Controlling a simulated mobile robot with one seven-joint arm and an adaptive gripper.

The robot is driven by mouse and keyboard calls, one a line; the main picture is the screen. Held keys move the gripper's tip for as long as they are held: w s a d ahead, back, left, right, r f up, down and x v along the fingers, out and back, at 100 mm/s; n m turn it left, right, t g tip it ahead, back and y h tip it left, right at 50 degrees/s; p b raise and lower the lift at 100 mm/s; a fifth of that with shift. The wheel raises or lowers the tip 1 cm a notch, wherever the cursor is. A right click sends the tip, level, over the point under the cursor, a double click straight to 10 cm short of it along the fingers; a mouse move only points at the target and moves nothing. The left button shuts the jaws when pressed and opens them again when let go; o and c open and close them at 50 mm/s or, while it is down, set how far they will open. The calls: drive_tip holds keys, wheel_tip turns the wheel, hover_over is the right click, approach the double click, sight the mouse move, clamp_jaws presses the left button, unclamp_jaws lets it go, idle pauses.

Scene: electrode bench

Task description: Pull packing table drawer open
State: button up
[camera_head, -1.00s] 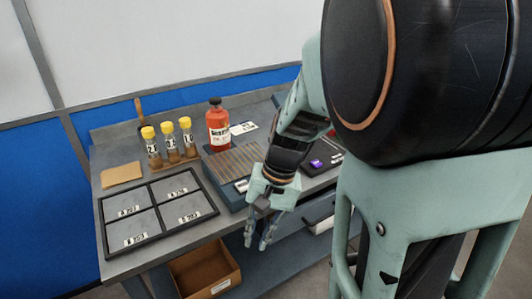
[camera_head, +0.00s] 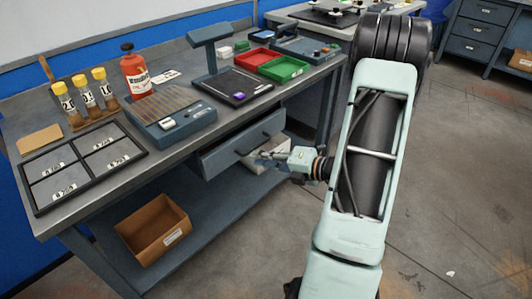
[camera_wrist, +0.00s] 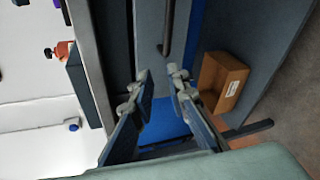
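The packing table drawer (camera_head: 222,158) is a grey-blue front under the right part of the bench top, and it looks closed. Its dark bar handle (camera_head: 254,143) runs along the front; in the wrist view the handle (camera_wrist: 168,28) stands upright in the picture against the drawer front (camera_wrist: 148,35). My gripper (camera_head: 260,154) is in front of the drawer, close to the handle. In the wrist view my gripper (camera_wrist: 160,78) is open, its fingertips apart with nothing between them. The handle's near end shows just beyond the fingertips; contact cannot be told.
A cardboard box (camera_head: 152,228) sits on the lower shelf (camera_head: 195,225). A white item (camera_head: 262,160) is partly hidden behind my gripper. The bench top (camera_head: 180,155) carries vials, a red bottle (camera_head: 135,76), a scale and red and green trays. Floor (camera_head: 240,265) in front is clear.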

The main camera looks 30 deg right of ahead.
sight(259, 146)
drive_tip(key=d+f+m+t+h, duration=0.1)
drive_tip(key=d+m+t+h, duration=0.1)
drive_tip(key=d+m, duration=0.35)
drive_tip(key=shift+h, duration=0.4)
drive_tip(key=b+x, duration=0.1)
drive_tip(key=x, duration=0.2)
drive_tip(key=b+x, duration=0.1)
drive_tip(key=x, duration=0.2)
drive_tip(key=b+x, duration=0.1)
drive_tip(key=x, duration=0.2)
drive_tip(key=shift+w+d, duration=0.2)
drive_tip(key=shift+w, duration=0.2)
drive_tip(key=shift+c, duration=0.2)
clamp_jaws()
